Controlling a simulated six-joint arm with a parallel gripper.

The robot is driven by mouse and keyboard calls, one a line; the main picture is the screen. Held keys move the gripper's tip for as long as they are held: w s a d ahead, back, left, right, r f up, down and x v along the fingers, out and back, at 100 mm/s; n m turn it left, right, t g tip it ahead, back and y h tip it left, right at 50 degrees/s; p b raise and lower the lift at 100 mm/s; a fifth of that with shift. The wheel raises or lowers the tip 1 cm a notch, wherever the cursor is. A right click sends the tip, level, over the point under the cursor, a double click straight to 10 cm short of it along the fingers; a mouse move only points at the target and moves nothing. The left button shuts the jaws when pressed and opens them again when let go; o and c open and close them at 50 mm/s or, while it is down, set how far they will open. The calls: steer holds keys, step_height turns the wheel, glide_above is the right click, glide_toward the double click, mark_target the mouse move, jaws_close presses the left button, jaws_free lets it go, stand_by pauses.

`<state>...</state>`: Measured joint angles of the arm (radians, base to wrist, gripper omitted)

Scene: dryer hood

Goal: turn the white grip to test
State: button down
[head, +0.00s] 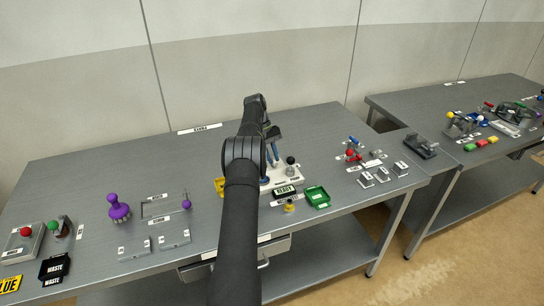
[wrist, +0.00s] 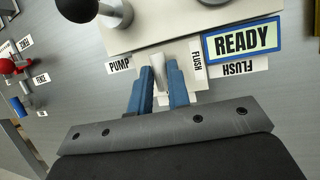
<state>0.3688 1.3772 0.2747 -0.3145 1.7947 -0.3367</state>
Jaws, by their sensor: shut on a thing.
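The white grip (wrist: 158,66) is a pale, narrow lever standing on a light panel (wrist: 130,38) in the wrist view. My gripper (wrist: 160,76) has its two blue fingers on either side of it and is shut on it. A "PUMP" label (wrist: 120,66) lies left of the grip and a "FLUSH" label (wrist: 196,64) lies right of it. I see no label reading "test". In the head view my gripper (head: 271,158) is over the panel (head: 285,178), and my arm hides the grip.
A framed "READY" sign (wrist: 243,40) is right of the grip. A black ball knob (head: 290,160) stands close by on the panel. A green tray (head: 317,197) and a yellow-topped piece (head: 290,205) are near the bench's front edge. Purple knobs (head: 118,208) stand further left.

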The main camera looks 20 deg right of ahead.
steer(key=c, duration=1.4)
jaws_free()
steer(key=shift+o, duration=0.2)
steer(key=shift+r, duration=0.1)
steer(key=shift+r, duration=0.35)
step_height(320, 180, up, 3)
steer(key=s+d+r, duration=0.6)
steer(key=s+r, duration=0.1)
steer(key=s, duration=0.2)
steer(key=shift+s+d, duration=0.25)
steer(key=shift+s, duration=0.15)
steer(key=shift+w, duration=0.1)
